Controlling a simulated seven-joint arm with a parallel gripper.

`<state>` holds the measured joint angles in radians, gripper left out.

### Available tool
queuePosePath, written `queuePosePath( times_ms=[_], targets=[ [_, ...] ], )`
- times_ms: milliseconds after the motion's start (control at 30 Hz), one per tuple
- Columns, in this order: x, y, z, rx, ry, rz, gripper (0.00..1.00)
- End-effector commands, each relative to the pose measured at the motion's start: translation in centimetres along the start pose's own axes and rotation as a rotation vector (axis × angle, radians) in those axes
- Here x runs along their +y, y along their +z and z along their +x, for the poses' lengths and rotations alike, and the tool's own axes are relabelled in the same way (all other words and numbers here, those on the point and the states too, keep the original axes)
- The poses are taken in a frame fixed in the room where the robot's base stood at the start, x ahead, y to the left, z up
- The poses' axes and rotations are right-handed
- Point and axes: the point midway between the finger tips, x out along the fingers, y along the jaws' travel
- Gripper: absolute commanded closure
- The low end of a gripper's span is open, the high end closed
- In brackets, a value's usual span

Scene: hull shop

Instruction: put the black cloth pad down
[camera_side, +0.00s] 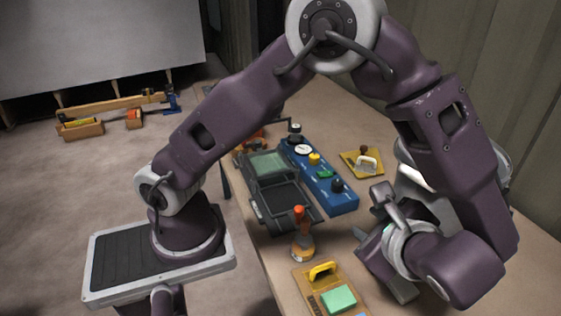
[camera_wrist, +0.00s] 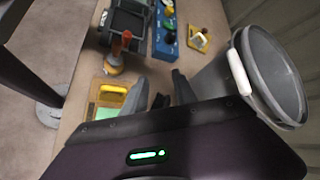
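My gripper (camera_wrist: 160,85) shows in the wrist view with its two grey fingers a little apart. A small dark piece, which looks like the black cloth pad (camera_wrist: 160,101), fills the gap between them. It is mostly hidden by the fingers and the wrist housing. In the side view my gripper (camera_side: 376,250) is at the right, beside the bench top and partly hidden by my own wrist. I cannot make out the pad there.
A wooden board (camera_side: 303,279) with a yellow handle and green pad lies at the front. An orange-handled tool (camera_side: 301,240), an open black case (camera_side: 285,205), a blue rack (camera_side: 343,203) and a yellow board (camera_side: 351,168) stand behind. A grey bucket (camera_wrist: 268,75) is right of my gripper.

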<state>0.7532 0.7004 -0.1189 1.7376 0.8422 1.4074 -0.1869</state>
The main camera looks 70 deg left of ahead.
Motion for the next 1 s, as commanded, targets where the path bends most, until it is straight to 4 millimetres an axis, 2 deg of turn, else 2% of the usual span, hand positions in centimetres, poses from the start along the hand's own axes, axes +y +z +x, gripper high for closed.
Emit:
queuePosePath(
  times_ms=[33, 100, 200, 333, 400, 500, 600, 1000],
  targets=[
    [-1.1, 3.5, -0.1, 0.032, 0.102, -0.104, 0.67],
    [-1.4, 8.0, -0.4, 0.091, 0.246, -0.255, 0.67],
    [-0.4, 13.6, -1.2, 0.2, 0.427, -0.502, 0.67],
    [1.8, 18.3, -3.0, 0.376, 0.589, -0.842, 0.67],
    [2.8, 19.5, -3.9, 0.468, 0.634, -1.002, 0.67],
    [3.6, 20.3, -4.8, 0.569, 0.66, -1.169, 0.67],
    [3.9, 20.5, -5.2, 0.624, 0.667, -1.256, 0.67],
    [4.0, 20.6, -5.4, 0.638, 0.67, -1.274, 0.67]
  ],
)
